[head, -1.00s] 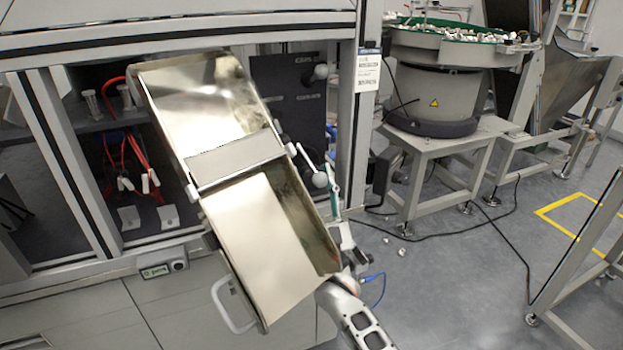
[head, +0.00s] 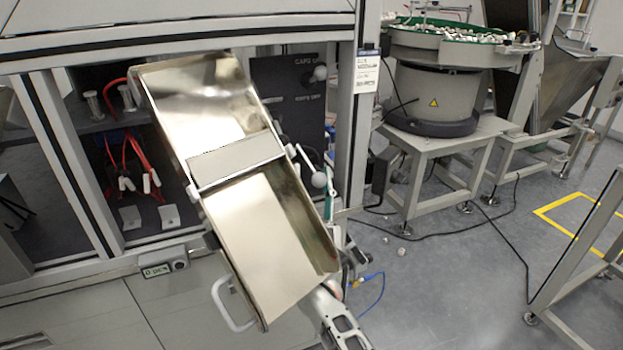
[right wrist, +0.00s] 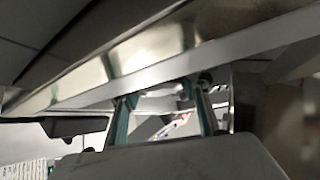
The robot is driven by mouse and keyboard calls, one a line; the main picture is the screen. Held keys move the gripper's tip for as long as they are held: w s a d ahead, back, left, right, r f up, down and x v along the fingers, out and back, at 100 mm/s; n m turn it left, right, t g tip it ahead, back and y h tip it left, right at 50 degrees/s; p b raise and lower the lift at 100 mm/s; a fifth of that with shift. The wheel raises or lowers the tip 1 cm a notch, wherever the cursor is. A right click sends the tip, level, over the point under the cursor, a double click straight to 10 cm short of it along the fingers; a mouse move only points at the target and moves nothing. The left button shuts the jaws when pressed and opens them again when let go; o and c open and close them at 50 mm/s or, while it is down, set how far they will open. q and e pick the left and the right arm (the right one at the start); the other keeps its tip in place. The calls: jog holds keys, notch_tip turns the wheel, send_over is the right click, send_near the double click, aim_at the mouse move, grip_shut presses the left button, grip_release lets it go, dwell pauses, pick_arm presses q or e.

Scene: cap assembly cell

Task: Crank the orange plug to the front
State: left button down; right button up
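I cannot make out an orange plug in either view. In the head view my right arm comes up from the bottom behind the tray's right edge; part of its teal-fingered gripper (head: 328,208) shows beside that edge, the rest hidden. In the right wrist view the gripper's two teal fingers (right wrist: 163,112) stand apart, with no object clearly held between them. A metal edge crosses just beyond the fingertips. A white ball-ended lever (head: 319,179) is close to the gripper in the head view. My left gripper is not in view.
A large tilted metal tray (head: 238,160) fills the middle and hides much of the machine. A white handle (head: 229,306) is at its lower left. A bowl feeder (head: 436,95) stands at the back right. A dark panel (head: 290,85) is behind the tray. Open floor lies right.

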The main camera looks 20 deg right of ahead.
jog(key=shift+o, duration=0.8)
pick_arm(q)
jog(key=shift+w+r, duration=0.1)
pick_arm(e)
jog(key=shift+n, duration=0.4)
